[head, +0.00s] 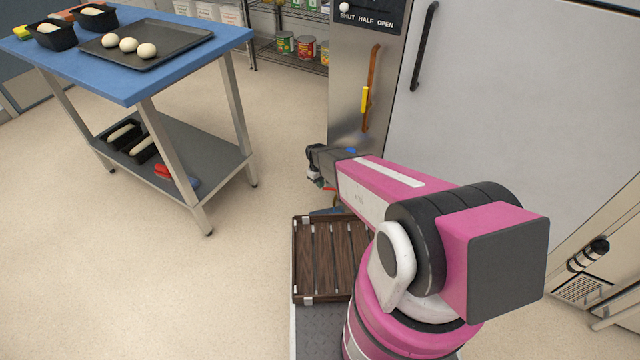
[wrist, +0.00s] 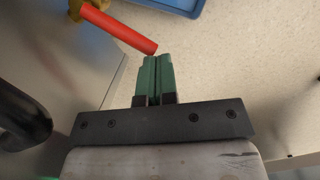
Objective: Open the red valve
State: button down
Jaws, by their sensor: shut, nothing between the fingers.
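The red valve handle (wrist: 122,29) shows in the wrist view as a straight red bar on a brass-coloured body (wrist: 90,8) at the upper left. It slants down and right, and its free end is just beyond my fingertips. My gripper (wrist: 157,60) has green fingers pressed together with nothing between them. I cannot tell whether the fingertips touch the bar. In the head view a small bit of red (head: 330,189) shows beside my wrist, low by the steel panel; my arm hides most of that area.
A steel panel (head: 350,100) with an orange strip and yellow slider stands beside a large grey door (head: 520,110). A blue-topped table (head: 130,85) with trays and dough stands left. A wooden crate (head: 297,262) sits by my arm. A blue tray (wrist: 180,5) lies below the valve. Open floor lies left.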

jog(key=shift+s+n, duration=0.35)
jog(key=shift+n, duration=0.05)
jog(key=s+d+n+t, duration=0.1)
jog(key=s+d+n, duration=0.1)
jog(key=s+n, duration=0.5)
jog(key=shift+s+d+n+t+h, duration=0.3)
jog(key=shift+s+n+h, duration=0.1)
jog(key=shift+n, duration=0.9)
jog(key=shift+w+d, duration=0.1)
jog(key=shift+w+d, duration=0.15)
jog(key=shift+w, duration=0.45)
